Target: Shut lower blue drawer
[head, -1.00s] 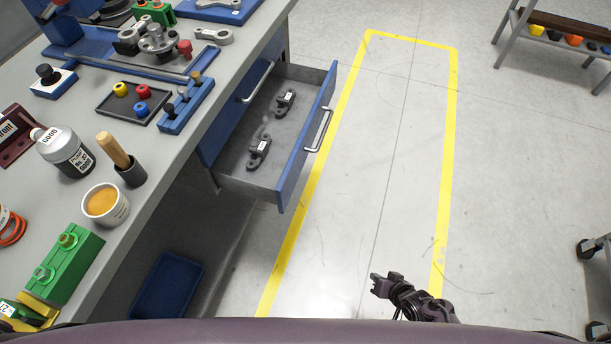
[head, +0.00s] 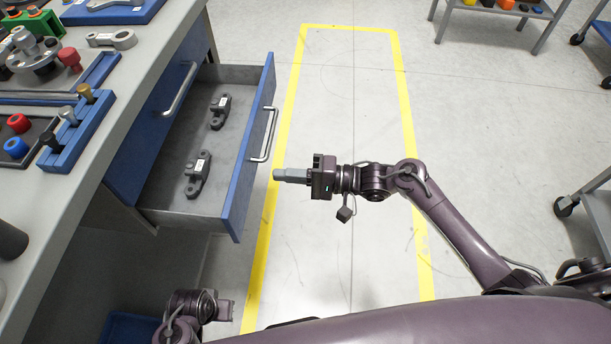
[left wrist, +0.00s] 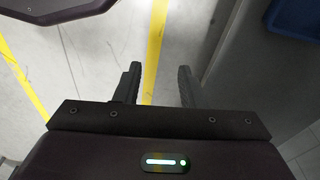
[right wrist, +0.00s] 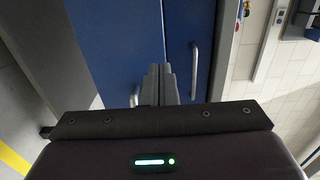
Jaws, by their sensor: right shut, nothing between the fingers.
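The lower blue drawer (head: 250,150) stands pulled out from the workbench, with two dark grey metal parts (head: 197,172) lying inside. Its front carries a silver bar handle (head: 264,134). My right gripper (head: 278,175) is shut and empty, just right of the drawer front and a little below the handle in the head view, with a gap that looks small. In the right wrist view its closed fingers (right wrist: 160,84) point at the blue drawer fronts. My left gripper (left wrist: 158,88) is open and empty, low beside the bench; the head view shows it at the bottom left (head: 222,308).
The upper blue drawer (head: 158,125) is closed, with its own handle. The bench top (head: 125,55) holds tools and parts. A blue bin (head: 122,328) sits under the bench. Yellow floor tape (head: 350,28) marks clear floor to the right. Carts stand at far right.

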